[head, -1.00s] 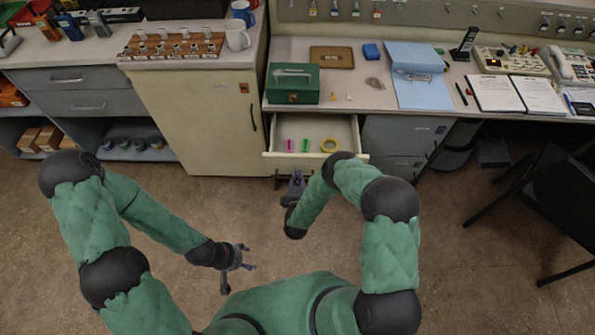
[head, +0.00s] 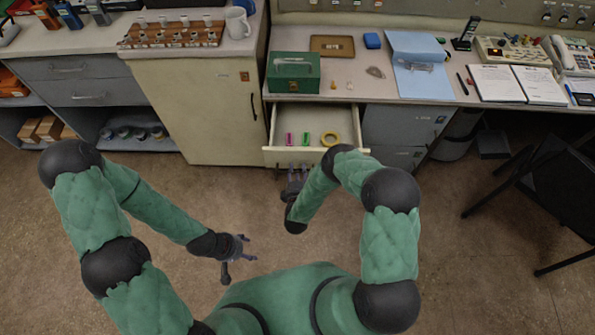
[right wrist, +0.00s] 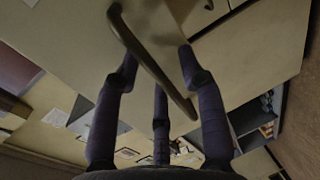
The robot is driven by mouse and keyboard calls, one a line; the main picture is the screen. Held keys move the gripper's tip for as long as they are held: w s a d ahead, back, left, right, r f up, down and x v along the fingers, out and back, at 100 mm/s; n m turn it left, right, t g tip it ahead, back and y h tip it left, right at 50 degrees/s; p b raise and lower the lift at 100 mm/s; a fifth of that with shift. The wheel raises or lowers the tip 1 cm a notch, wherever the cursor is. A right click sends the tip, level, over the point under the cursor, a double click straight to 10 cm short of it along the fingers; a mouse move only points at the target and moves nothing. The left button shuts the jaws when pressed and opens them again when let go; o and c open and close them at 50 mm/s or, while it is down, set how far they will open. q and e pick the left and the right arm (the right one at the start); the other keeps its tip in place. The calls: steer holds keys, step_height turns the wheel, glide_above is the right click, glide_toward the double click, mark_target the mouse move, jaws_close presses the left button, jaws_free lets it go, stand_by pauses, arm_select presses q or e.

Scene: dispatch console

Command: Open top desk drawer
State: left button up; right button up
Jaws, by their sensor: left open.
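The top desk drawer (head: 342,114) is cream and pulled out under the desk. Inside lie a pink item (head: 289,139), a green item (head: 305,138) and a yellow ring (head: 331,139). My right gripper (head: 295,180) is at the drawer's front, partly hidden by my arm. My left gripper (head: 245,248) is open and empty above the floor, away from the furniture.
A green box (head: 293,73) stands on the desk above the drawer. A cream cabinet (head: 200,120) is left of the drawer and grey drawers (head: 400,125) are on its right. A black chair (head: 555,190) stands at the right. The floor in front is clear.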

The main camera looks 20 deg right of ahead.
steer(key=shift+s, duration=0.1)
steer(key=v, duration=1.1)
steer(key=shift+s+a, duration=0.15)
steer(key=shift+s, duration=0.2)
steer(key=shift+w, duration=0.1)
step_height(320, 180, down, 4)
steer(key=a+m+g+y, duration=0.1)
steer(key=m+g+y, duration=0.4)
steer(key=m+g, duration=0.3)
steer(key=s+r+m+g+y, duration=0.1)
steer(key=s+r+m+g, duration=0.1)
steer(key=s, duration=0.5)
steer(key=s+a+r+m+g+y, duration=0.1)
steer(key=s+r+m+g+y, duration=0.1)
steer(key=s+m, duration=0.5)
steer(key=s+r+g, duration=0.1)
steer(key=g, duration=0.1)
steer(key=shift+g, duration=0.3)
